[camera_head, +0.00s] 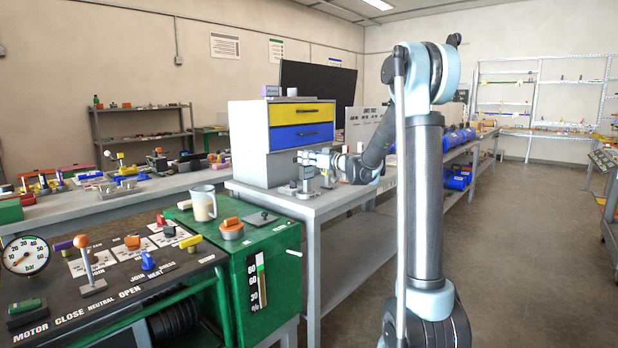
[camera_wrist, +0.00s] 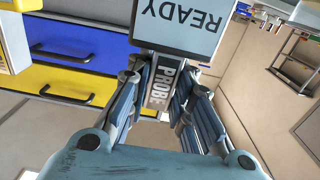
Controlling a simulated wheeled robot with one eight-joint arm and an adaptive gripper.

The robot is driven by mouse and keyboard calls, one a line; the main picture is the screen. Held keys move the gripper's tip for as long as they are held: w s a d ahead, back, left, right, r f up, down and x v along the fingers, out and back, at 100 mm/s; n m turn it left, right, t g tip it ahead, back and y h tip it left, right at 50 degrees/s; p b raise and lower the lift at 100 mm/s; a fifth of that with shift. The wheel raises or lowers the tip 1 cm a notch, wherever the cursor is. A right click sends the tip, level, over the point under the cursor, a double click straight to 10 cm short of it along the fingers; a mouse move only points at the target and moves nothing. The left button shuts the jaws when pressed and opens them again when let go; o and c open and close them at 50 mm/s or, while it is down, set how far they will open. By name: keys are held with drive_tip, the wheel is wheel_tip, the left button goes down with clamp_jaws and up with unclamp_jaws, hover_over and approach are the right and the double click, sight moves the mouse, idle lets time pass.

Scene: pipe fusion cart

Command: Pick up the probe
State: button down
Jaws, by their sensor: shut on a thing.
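The probe (camera_wrist: 161,84) shows in the wrist view as a narrow grey body with a dark "PROBE" label, between the two fingers of my gripper (camera_wrist: 163,90). My gripper is shut on it. A pale blue-grey panel reading "READY" (camera_wrist: 180,22) shows just beyond the probe; I cannot tell whether it belongs to it. In the head view my gripper (camera_head: 306,160) is over the corner of the grey bench (camera_head: 300,204), in front of the drawer cabinet. The probe is too small there to make out clearly, and I cannot tell whether it touches the bench.
The cabinet with yellow and blue drawers (camera_head: 301,124) stands close behind my gripper. Small grey fixtures (camera_head: 306,187) stand on the bench below it. The green fusion cart (camera_head: 265,262) with a beige jug (camera_head: 204,204) is at front left. Floor (camera_head: 530,240) is clear at right.

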drive_tip(key=shift+r, duration=0.1)
wheel_tip(320, 180, up, 10)
drive_tip(key=shift+f, duration=0.1)
idle(0.4)
idle(0.7)
